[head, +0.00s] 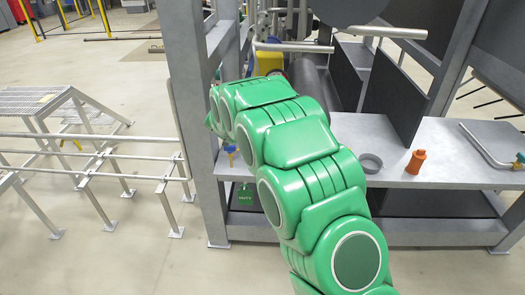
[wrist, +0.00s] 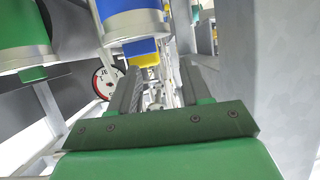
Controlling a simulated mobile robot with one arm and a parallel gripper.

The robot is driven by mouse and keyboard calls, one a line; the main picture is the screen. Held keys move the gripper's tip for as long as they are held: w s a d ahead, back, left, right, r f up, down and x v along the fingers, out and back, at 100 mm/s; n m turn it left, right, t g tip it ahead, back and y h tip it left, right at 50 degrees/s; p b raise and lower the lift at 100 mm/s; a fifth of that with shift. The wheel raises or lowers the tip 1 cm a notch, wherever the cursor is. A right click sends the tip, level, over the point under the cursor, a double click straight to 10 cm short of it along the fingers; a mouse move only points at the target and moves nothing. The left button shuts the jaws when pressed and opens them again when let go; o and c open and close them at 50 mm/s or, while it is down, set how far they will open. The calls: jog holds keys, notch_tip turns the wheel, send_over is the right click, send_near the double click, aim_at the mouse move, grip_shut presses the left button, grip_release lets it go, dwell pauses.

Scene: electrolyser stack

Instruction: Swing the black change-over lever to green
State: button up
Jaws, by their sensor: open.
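My gripper (wrist: 160,80) shows in the wrist view as a green mount with two grey fingers pointing away from me. The fingers stand apart with a gap between them. Small metallic fittings (wrist: 155,97) show in the gap, but I cannot tell whether they are between the fingers or farther off. I cannot make out the black change-over lever or a green mark for it in either view. In the head view my green arm reaches into the grey frame and its gripper end is hidden.
In the wrist view a blue cylinder (wrist: 132,20), a green cylinder (wrist: 28,30) and a round gauge (wrist: 106,82) are close by. In the head view a grey shelf (head: 455,150) bears an orange fitting (head: 415,162) and a grey ring (head: 370,163). A grey post (head: 190,110) stands left of my arm.

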notch_tip(320, 180, down, 10)
jog(key=w+a+m+t+h, duration=0.2)
jog(key=h, duration=0.3)
jog(key=s+d+f+m+g+h, duration=0.1)
jog(key=d+f+m+h, duration=0.1)
jog(key=d+m+h, duration=0.3)
jog(key=s+f+h, duration=0.1)
jog(key=f, duration=0.1)
jog(key=s+d+f+g+h, duration=0.1)
jog(key=s+f, duration=0.1)
jog(key=s+d+f+h, duration=0.1)
jog(key=s+f, duration=0.1)
jog(key=shift+s+f+g+h, duration=0.1)
jog(key=shift+s+g+h, duration=0.05)
jog(key=shift+g+h, duration=0.2)
jog(key=shift+x, duration=3.9)
jog(key=shift+f, duration=0.1)
grip_shut()
